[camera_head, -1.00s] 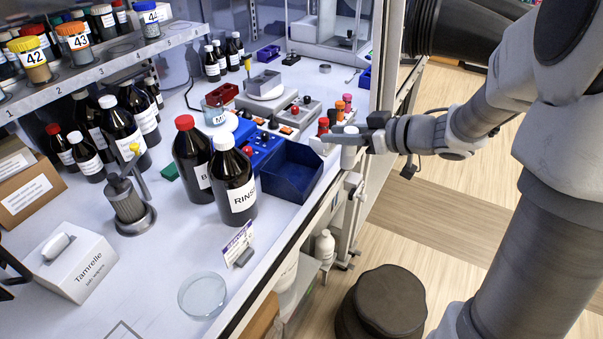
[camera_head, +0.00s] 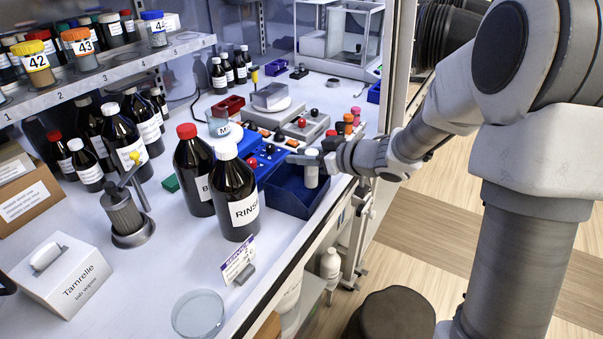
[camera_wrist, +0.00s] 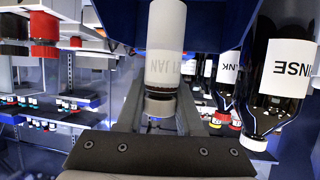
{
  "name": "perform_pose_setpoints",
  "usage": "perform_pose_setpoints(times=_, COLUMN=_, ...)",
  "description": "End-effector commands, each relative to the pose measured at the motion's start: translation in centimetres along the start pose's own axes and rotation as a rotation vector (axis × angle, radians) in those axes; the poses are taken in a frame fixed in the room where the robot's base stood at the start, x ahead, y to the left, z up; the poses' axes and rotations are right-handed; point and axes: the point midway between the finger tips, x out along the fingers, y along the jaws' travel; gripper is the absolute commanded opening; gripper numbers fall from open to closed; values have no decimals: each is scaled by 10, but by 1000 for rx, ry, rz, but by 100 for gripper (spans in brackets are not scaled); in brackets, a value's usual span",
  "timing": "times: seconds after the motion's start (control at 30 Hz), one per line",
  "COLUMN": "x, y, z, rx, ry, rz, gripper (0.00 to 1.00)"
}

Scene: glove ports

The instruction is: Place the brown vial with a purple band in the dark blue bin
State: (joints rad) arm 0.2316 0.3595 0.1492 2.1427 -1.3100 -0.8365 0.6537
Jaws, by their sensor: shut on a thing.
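My gripper (camera_head: 306,158) is shut on a small pale vial (camera_head: 312,174) over the dark blue bin (camera_head: 284,200). In the wrist view the vial (camera_wrist: 166,40) has a white label with grey print and a grey end between my fingers (camera_wrist: 158,108). The bin's blue wall (camera_wrist: 215,12) fills the top of that inverted view. The vial hangs inside the bin's outline in the head view; I cannot tell whether it touches the floor.
Tall brown bottles, including the RINSE bottle (camera_head: 235,195), stand left of the bin. Small vials with orange (camera_head: 348,119) and pink (camera_head: 356,112) caps stand behind my gripper. The bench edge lies to the right.

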Motion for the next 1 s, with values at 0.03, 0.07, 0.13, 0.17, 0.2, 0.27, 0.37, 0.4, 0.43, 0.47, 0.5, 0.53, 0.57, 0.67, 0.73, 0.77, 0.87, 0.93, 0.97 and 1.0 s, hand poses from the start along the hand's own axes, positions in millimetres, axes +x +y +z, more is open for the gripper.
perform_pose_setpoints(times=0.03, x=2, y=0, z=1, rx=0, ry=0, rz=0, gripper=0)
perform_pose_setpoints(times=0.07, x=3, y=0, z=3, rx=1, ry=0, rz=0, gripper=0)
perform_pose_setpoints(times=0.13, x=6, y=0, z=10, rx=3, ry=-1, rz=0, gripper=0)
perform_pose_setpoints(times=0.17, x=8, y=0, z=14, rx=4, ry=-2, rz=-1, gripper=0)
perform_pose_setpoints(times=0.2, x=10, y=-1, z=20, rx=3, ry=-2, rz=-1, gripper=0)
perform_pose_setpoints(times=0.27, x=14, y=-1, z=29, rx=5, ry=-2, rz=-1, gripper=0)
perform_pose_setpoints(times=0.37, x=18, y=-1, z=38, rx=3, ry=-1, rz=-1, gripper=0)
perform_pose_setpoints(times=0.4, x=18, y=0, z=38, rx=1, ry=0, rz=0, gripper=0)
perform_pose_setpoints(times=0.43, x=17, y=0, z=38, rx=1, ry=1, rz=0, gripper=0)
perform_pose_setpoints(times=0.47, x=17, y=0, z=37, rx=0, ry=1, rz=1, gripper=0)
perform_pose_setpoints(times=0.5, x=17, y=0, z=37, rx=0, ry=1, rz=1, gripper=0)
perform_pose_setpoints(times=0.53, x=17, y=0, z=37, rx=0, ry=1, rz=1, gripper=0)
perform_pose_setpoints(times=0.57, x=17, y=0, z=37, rx=0, ry=1, rz=1, gripper=0)
perform_pose_setpoints(times=0.67, x=18, y=0, z=39, rx=1, ry=0, rz=0, gripper=0)
perform_pose_setpoints(times=0.73, x=19, y=0, z=41, rx=1, ry=0, rz=0, gripper=0)
perform_pose_setpoints(times=0.77, x=18, y=0, z=40, rx=1, ry=0, rz=0, gripper=39)
perform_pose_setpoints(times=0.87, x=18, y=0, z=40, rx=1, ry=0, rz=0, gripper=57)
perform_pose_setpoints(times=0.93, x=18, y=0, z=40, rx=1, ry=0, rz=0, gripper=65)
perform_pose_setpoints(times=0.97, x=18, y=0, z=40, rx=1, ry=0, rz=0, gripper=65)
perform_pose_setpoints(times=1.0, x=18, y=0, z=40, rx=1, ry=0, rz=0, gripper=65)
